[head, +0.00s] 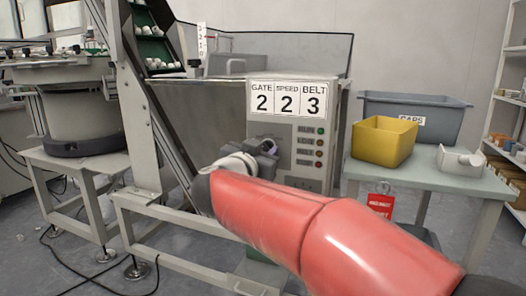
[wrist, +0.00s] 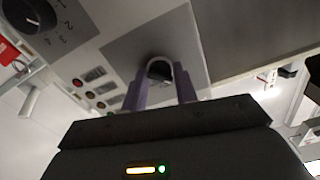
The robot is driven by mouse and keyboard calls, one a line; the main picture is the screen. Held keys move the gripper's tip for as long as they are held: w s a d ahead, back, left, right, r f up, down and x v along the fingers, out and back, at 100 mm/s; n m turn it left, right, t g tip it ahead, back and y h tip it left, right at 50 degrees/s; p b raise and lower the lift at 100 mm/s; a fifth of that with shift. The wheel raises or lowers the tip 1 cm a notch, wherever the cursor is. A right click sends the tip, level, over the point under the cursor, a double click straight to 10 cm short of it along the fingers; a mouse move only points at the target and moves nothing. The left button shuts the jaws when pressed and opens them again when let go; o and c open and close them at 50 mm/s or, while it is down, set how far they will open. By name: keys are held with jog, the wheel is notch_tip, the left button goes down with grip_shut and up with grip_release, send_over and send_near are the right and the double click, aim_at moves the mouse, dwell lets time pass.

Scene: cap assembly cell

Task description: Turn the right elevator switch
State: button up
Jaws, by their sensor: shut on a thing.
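The elevator's control panel (head: 306,160) is on the front of the grey cabinet, below the sign. My gripper (head: 267,146) is at the left part of this panel, and my forearm hides what is below it. In the wrist view, my gripper's two purple-grey fingers (wrist: 160,88) are shut on a dark switch knob (wrist: 158,71), one on each side. The knob stands on a grey plate. The picture does not show clearly how far the knob is turned. A black dial (wrist: 28,15) with numbers around it is apart from my fingers, at the upper left.
A sign (head: 288,98) reads GATE 2, SPEED 2, BELT 3. Several indicator lights (head: 320,142) run down the panel's right side. A yellow bin (head: 383,142) and a grey CAPS bin (head: 440,118) stand on the right table. A red tag (head: 380,205) hangs from its edge.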

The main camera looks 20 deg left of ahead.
jog(key=shift+m, duration=0.4)
jog(key=m, duration=0.3)
jog(key=shift+p, duration=0.4)
jog(key=m, duration=0.4)
jog(key=shift+m+b, duration=0.3)
jog(key=m+b, duration=0.2)
jog(key=m, duration=0.3)
jog(key=shift+f, duration=0.1)
jog(key=shift+m+b, duration=0.85)
jog(key=shift+m, duration=1.35)
jog(key=shift+a, duration=0.1)
jog(key=o, duration=0.9)
jog(key=shift+o, duration=0.2)
jog(key=shift+r, duration=0.2)
